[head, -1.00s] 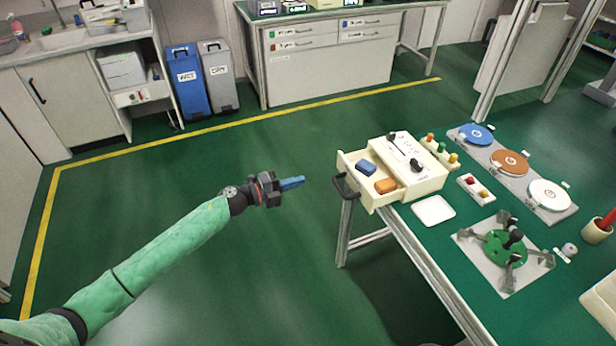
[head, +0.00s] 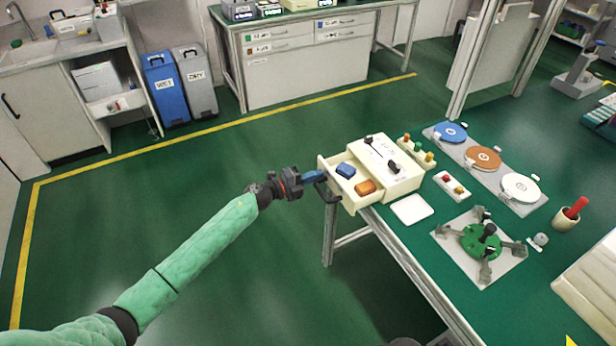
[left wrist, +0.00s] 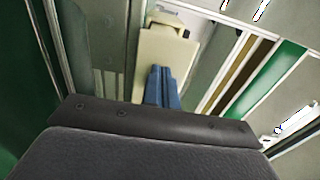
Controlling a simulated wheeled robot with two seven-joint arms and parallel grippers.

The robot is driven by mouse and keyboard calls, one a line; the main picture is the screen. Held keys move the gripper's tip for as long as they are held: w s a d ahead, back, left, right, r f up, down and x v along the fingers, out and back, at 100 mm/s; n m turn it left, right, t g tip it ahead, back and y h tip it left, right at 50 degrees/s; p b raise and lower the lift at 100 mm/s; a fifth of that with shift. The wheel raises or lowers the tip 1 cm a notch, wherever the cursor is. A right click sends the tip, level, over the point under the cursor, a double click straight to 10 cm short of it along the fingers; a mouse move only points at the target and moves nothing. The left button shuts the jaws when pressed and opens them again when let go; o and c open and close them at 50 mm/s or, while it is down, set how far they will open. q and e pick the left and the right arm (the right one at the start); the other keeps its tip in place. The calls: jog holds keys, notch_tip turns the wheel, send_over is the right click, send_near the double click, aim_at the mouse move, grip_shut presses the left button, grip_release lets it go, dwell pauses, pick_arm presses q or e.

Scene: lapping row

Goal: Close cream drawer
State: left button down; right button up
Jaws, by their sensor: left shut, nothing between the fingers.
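The cream drawer (head: 338,196) is pulled out to the left from its cream cabinet (head: 397,177), which stands on the green table. A blue block (head: 346,170) and an orange block (head: 365,187) lie in the drawer. A dark handle (head: 327,195) is on the drawer's front. My left gripper (head: 314,176) is shut and empty, its blue fingertips close to the drawer front near the handle; I cannot tell if they touch. In the left wrist view the blue fingers (left wrist: 161,87) point at a cream surface (left wrist: 165,55). My right gripper is not in view.
A white tray (head: 412,209) lies in front of the cabinet. A plate with blue, brown and white discs (head: 485,157) and a green fixture (head: 481,242) stand further right on the table. The floor left of the table is clear.

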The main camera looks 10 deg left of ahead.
aim_at(343, 164)
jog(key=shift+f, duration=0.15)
pick_arm(q)
jog(key=shift+d, duration=0.1)
jog(key=x, duration=1)
jog(key=shift+w, duration=0.1)
jog(key=shift+w+d, duration=0.1)
jog(key=shift+w, duration=0.05)
jog(key=shift+r, duration=0.2)
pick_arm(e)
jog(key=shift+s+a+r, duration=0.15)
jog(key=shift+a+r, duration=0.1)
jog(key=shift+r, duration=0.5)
pick_arm(q)
jog(key=shift+d, duration=0.1)
